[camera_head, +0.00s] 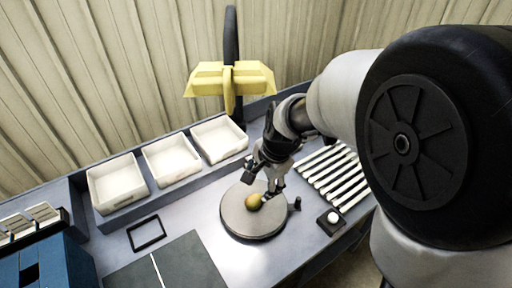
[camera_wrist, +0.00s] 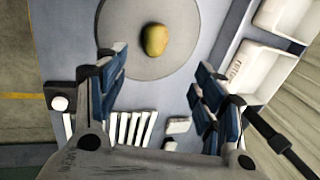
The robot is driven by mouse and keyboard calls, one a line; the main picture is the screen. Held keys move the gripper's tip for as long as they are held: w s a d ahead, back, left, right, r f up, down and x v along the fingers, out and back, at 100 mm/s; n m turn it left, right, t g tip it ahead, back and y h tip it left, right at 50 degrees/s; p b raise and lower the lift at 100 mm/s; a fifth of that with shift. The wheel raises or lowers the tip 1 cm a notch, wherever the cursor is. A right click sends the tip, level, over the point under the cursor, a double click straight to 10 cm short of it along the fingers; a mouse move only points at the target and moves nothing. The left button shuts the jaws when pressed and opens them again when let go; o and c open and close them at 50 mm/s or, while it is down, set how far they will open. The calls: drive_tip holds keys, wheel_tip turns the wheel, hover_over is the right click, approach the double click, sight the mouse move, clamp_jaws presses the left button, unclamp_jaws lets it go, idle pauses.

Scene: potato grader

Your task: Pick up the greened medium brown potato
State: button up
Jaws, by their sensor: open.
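A yellow-brown potato with a greenish tint (camera_head: 254,201) lies on a round grey disc (camera_head: 238,222) on the bench. It also shows in the wrist view (camera_wrist: 155,40), near the top middle, on the disc (camera_wrist: 182,66). My gripper (camera_head: 262,180) is just above and behind the potato in the head view. In the wrist view my gripper (camera_wrist: 158,85) is open, with its blue-padded fingers wide apart and nothing between them. The potato lies beyond the fingertips and appears apart from them. No other potato shows.
Three white trays (camera_head: 118,198) stand in a row at the back left. White rollers (camera_head: 335,178) lie right of the disc, near a white button (camera_head: 332,217). A yellow lamp (camera_head: 230,80) hangs behind. A black frame (camera_head: 146,233) and dark mat (camera_head: 175,268) lie at the left front.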

drive_tip(key=b, duration=0.3)
approach(255, 199)
drive_tip(key=x, duration=0.5)
drive_tip(key=shift+w+a, duration=0.15)
drive_tip(key=shift+a, duration=0.2)
drive_tip(key=x, duration=0.1)
drive_tip(key=b+x, duration=0.1)
drive_tip(key=x, duration=0.1)
drive_tip(key=b+x, duration=0.1)
drive_tip(key=x, duration=0.1)
drive_tip(key=shift+d+f, duration=0.15)
drive_tip(key=shift+d, duration=0.15)
drive_tip(key=shift+s, duration=0.2)
drive_tip(key=c, duration=1.3)
